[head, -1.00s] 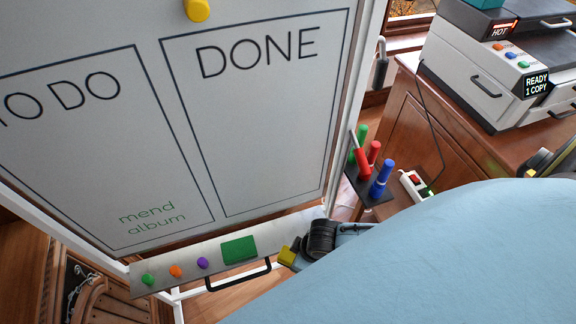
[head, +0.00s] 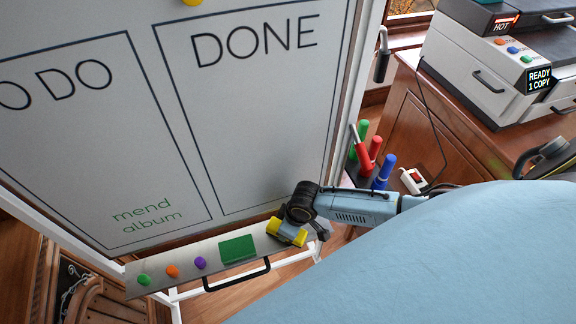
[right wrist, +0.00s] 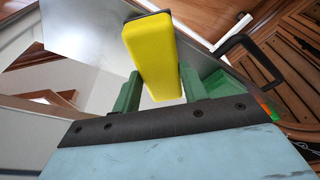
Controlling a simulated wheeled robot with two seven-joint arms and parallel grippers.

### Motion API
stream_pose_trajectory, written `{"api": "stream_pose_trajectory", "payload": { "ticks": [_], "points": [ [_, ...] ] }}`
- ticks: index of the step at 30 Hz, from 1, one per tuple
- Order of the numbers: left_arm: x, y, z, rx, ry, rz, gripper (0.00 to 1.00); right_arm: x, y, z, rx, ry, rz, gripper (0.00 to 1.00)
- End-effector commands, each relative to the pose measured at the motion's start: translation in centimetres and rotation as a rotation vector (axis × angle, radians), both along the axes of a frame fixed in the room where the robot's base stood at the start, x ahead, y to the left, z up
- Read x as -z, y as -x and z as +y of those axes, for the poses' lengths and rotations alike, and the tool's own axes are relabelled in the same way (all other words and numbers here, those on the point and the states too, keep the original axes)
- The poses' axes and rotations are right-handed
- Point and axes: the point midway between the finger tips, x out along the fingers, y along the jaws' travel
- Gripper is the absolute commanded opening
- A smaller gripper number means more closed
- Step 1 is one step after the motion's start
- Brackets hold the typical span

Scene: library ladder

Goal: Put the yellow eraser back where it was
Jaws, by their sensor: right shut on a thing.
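The yellow eraser (head: 287,231) is at the right part of the grey tray (head: 183,253) under the whiteboard. My right gripper (head: 295,222) reaches in from the right and is shut on it. In the right wrist view the eraser (right wrist: 152,50) sits between the two green fingers of my gripper (right wrist: 160,88), its long yellow face showing. Whether its underside touches the tray cannot be told. My left gripper is not in view.
A green block (head: 238,249) and purple (head: 200,262), orange (head: 172,271) and green (head: 144,279) knobs are on the tray, left of the eraser. A black handle (head: 237,282) runs along its front. Markers (head: 382,172) stand in a holder to the right.

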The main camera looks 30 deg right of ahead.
Motion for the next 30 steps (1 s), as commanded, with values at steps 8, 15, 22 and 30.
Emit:
{"api": "stream_pose_trajectory", "payload": {
  "ticks": [8,15,22,30],
  "points": [
    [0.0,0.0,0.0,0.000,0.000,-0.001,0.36,0.1,0.0,0.0,0.000,0.001,-0.001,0.65],
    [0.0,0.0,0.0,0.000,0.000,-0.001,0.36,0.0,0.0,0.0,0.000,0.001,-0.001,0.65],
    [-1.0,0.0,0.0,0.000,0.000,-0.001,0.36,-2.2,0.4,-0.4,0.000,0.002,-0.001,0.65],
    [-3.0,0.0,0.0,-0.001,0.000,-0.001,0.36,-7.9,1.6,-1.1,0.000,0.002,-0.001,0.65]
  ]
}}
